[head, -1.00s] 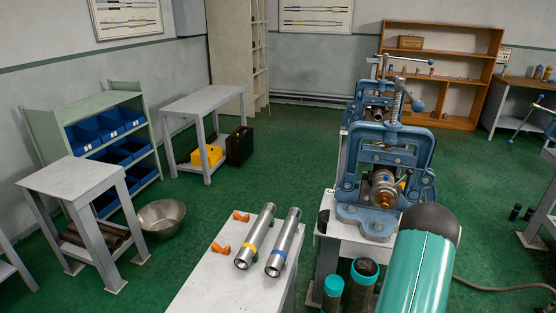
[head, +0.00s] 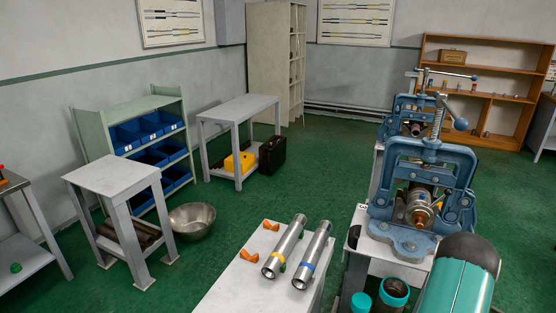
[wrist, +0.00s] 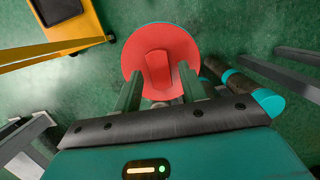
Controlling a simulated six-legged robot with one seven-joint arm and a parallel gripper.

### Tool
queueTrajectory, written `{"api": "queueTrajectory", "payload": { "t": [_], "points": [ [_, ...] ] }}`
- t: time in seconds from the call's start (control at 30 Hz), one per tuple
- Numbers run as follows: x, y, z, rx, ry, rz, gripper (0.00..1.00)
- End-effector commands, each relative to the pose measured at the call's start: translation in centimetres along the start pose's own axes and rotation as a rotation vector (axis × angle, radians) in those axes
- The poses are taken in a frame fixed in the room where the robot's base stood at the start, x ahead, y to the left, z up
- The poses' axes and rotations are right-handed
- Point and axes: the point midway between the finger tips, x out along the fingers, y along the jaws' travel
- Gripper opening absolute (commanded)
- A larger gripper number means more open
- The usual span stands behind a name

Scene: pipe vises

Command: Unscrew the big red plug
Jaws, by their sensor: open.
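The big red plug (wrist: 150,52) shows in the wrist view as a round red disc with a raised grip tab in its middle and a thin teal rim. My gripper (wrist: 161,88) is open, with one finger on each side of the tab's lower part. There is a visible gap between the fingers and the tab. I cannot tell how far the fingertips are from the disc's face. The head view shows neither my fingers nor this plug; my own teal arm link fills its lower right.
Two pipes (head: 287,245) lie on the grey bench (head: 232,295) beside orange pieces. A blue vise (head: 416,190) grips a fitting. Dark, teal-ended cylinders (wrist: 258,95) are close right of the plug; a yellow frame (wrist: 72,20) is upper left. Open green floor lies left of the bench.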

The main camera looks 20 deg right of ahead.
Motion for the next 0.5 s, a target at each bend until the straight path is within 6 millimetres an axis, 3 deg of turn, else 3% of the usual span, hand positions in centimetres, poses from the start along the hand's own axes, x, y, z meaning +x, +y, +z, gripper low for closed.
{"api": "queueTrajectory", "payload": {
  "t": [0.5],
  "points": [
    [0.22, 0.04, 0.49, 0.000, 0.001, 0.000, 0.41]
  ]
}}
